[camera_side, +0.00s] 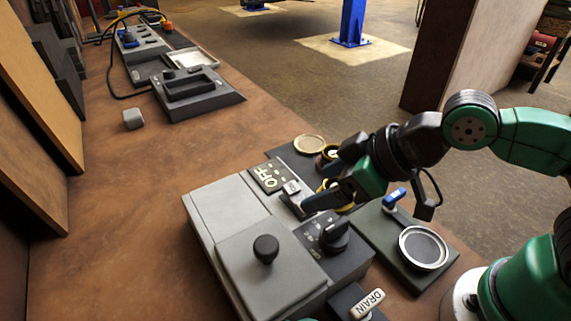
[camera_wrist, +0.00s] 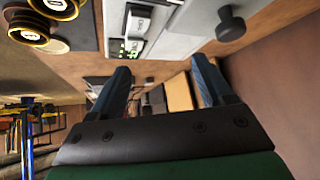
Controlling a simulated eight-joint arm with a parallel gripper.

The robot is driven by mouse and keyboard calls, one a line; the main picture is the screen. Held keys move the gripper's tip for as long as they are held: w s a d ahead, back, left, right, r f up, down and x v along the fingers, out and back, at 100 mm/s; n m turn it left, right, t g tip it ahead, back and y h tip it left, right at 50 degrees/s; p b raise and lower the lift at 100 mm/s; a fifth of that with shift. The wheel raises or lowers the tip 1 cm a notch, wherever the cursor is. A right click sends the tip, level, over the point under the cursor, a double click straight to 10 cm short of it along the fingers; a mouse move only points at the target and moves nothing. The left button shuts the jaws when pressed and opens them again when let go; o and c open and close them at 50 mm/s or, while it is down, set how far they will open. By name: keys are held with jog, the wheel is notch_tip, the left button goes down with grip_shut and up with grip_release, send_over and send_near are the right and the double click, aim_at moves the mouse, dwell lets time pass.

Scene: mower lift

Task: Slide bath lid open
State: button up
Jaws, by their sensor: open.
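The bath (camera_side: 205,205) is a grey box on the brown bench in the side view. Its lid (camera_side: 240,280) is a flat grey square plate with a round black knob (camera_side: 266,249) standing on it. The knob also shows at the upper right of the wrist view (camera_wrist: 230,24). My gripper (camera_side: 320,186) is beyond the box's control side, to the right of the lid and apart from the knob. In the wrist view its two blue fingers (camera_wrist: 162,78) are spread with nothing held between them. The bath's inside is hidden.
A black dial (camera_side: 335,235) and an OFF panel (camera_side: 268,178) sit beside the lid, close to my gripper. A DRAIN lever (camera_side: 368,303) is at the front. A dark plate with a round ring (camera_side: 424,247) lies right. The bench left of the bath is clear.

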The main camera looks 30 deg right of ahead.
aim_at(267, 244)
jog(key=s+a+n, duration=0.1)
jog(key=a, duration=0.1)
jog(key=s+a+n+y, duration=0.1)
jog(key=a, duration=0.1)
jog(key=s+a+n+g+y, duration=0.1)
jog(key=a, duration=0.1)
jog(key=shift+s+f, duration=0.1)
jog(key=shift+s, duration=0.2)
jog(key=shift+x, duration=2.7)
grip_shut()
